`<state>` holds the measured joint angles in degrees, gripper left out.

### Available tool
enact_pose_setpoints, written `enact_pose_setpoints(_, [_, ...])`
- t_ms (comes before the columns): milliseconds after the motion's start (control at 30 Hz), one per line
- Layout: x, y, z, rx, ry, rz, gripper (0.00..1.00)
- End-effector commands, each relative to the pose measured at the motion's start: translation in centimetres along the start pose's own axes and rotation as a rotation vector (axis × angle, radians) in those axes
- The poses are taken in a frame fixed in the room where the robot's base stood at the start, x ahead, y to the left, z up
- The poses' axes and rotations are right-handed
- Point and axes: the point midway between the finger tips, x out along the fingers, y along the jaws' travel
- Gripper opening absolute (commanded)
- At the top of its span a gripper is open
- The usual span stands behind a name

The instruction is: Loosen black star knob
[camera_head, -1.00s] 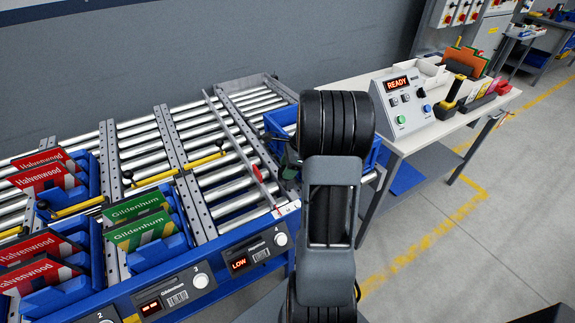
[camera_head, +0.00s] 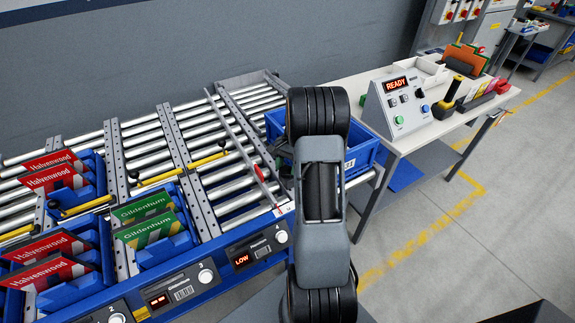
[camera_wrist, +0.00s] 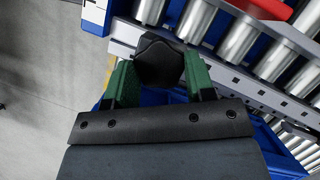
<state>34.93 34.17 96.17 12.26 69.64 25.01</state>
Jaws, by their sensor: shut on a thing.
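A black knob (camera_wrist: 160,60) with an angular, lobed outline shows at the top centre of the wrist view. My gripper (camera_wrist: 158,78) has its two green fingers on either side of it and is shut on it. The knob sits beside a perforated grey rail (camera_wrist: 240,75). How it is mounted, and whether it is turned, cannot be seen. In the head view my arm hides most of the gripper and the knob, near the front right end of the roller rack (camera_head: 240,150).
A blue tote (camera_head: 362,150) stands behind my arm. A red-ended bar (camera_head: 262,178) lies along the right lane. Blue bins with Halvenwood and Gildenhum boxes (camera_head: 145,220) fill lanes at left. A bench with a READY control box (camera_head: 397,105) stands at right.

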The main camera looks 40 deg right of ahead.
Motion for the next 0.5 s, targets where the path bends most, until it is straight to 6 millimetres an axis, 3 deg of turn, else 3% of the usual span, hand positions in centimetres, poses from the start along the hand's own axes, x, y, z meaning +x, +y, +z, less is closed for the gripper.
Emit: enact_pose_setpoints(500, [-0.1, -0.45, 0.11, -0.454, 0.003, 0.187, 0.26])
